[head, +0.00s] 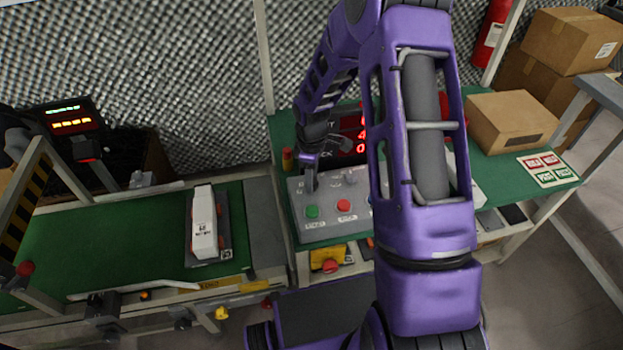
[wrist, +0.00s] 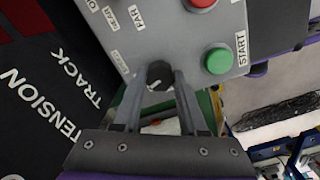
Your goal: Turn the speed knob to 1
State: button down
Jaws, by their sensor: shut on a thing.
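The grey control panel (head: 320,230) stands on the green bench, and its face fills the top of the wrist view (wrist: 185,45). A dark round knob (wrist: 158,72) with a white pointer mark sits near the panel's edge. My gripper (wrist: 160,84) has one finger on each side of this knob and is shut on it. A small label near the knob (wrist: 119,62) is too small to read, so the number at the pointer cannot be told. In the head view my gripper (head: 310,182) is over the panel's upper left part and hides the knob.
The green START button (wrist: 218,61) and a red button (head: 344,205) are close to my gripper. A red-lit display (head: 353,140) stands behind the panel. A conveyor (head: 120,235) carries a white item (head: 204,222) at left. Cardboard boxes (head: 510,122) stand at right.

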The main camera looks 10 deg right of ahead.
jog(key=shift+m, duration=1.6)
jog(key=shift+c, duration=2.2)
grip_release()
notch_tip(320, 180, up, 17)
jog(key=p, duration=0.2)
jog(key=shift+r, duration=0.2)
